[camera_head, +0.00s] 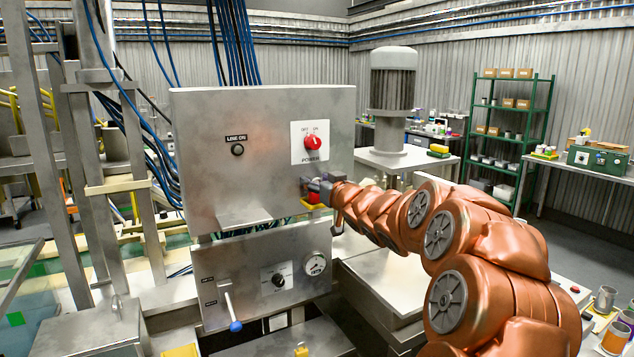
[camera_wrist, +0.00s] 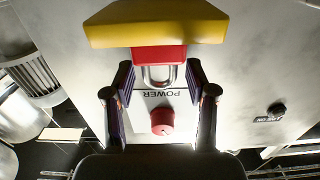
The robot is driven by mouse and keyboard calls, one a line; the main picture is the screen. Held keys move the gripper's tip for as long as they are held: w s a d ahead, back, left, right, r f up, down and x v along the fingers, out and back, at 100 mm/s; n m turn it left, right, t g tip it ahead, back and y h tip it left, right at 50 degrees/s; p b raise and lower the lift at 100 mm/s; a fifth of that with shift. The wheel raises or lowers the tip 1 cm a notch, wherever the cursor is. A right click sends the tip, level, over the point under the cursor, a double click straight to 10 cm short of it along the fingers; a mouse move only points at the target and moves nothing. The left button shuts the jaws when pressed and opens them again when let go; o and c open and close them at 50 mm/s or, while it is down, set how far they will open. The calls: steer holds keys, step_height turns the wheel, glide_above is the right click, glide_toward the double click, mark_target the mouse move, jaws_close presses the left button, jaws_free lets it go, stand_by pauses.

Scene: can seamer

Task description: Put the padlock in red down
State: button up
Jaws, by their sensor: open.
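The red padlock (camera_wrist: 158,54) has a red body and a grey metal shackle. In the wrist view, which is upside down, its body meets a yellow piece (camera_wrist: 155,22); whether it rests on it cannot be told. In the head view the padlock (camera_head: 314,198) is a small red patch at the right part of the upper grey panel, with the yellow piece just below. My gripper (camera_wrist: 159,75) is open, its fingers on either side of the shackle with gaps visible. It also shows in the head view (camera_head: 318,187), mostly end-on.
The red power knob (camera_head: 312,142) is on a white plate above my gripper. A blue-tipped lever (camera_head: 234,324) and a gauge (camera_head: 315,264) are on the lower panel. A motor (camera_head: 392,80) stands behind. Cups (camera_head: 605,298) stand at the lower right.

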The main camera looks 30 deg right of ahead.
steer(key=shift+s+r, duration=0.1)
steer(key=shift+r, duration=0.05)
steer(key=s+a+b, duration=0.1)
steer(key=s, duration=1)
steer(key=shift+s, duration=0.4)
steer(key=s+a+f+g+h, duration=0.1)
steer(key=s+a+f+g, duration=0.45)
steer(key=f, duration=0.35)
steer(key=s+a+f+g, duration=0.45)
steer(key=a+f, duration=0.25)
steer(key=f, duration=0.3)
steer(key=s+a+f+g+y, duration=0.1)
steer(key=s+a+f+g, duration=0.1)
steer(key=s+a, duration=0.3)
steer(key=s+a+f+g, duration=0.3)
steer(key=s+a+g, duration=0.1)
steer(key=s, duration=0.8)
steer(key=s+a+f+n+g+y, duration=0.1)
steer(key=s+a+f+g, duration=0.2)
steer(key=s+a, duration=0.3)
steer(key=s, duration=0.3)
steer(key=shift+g+y, duration=0.3)
steer(key=shift+g, duration=0.1)
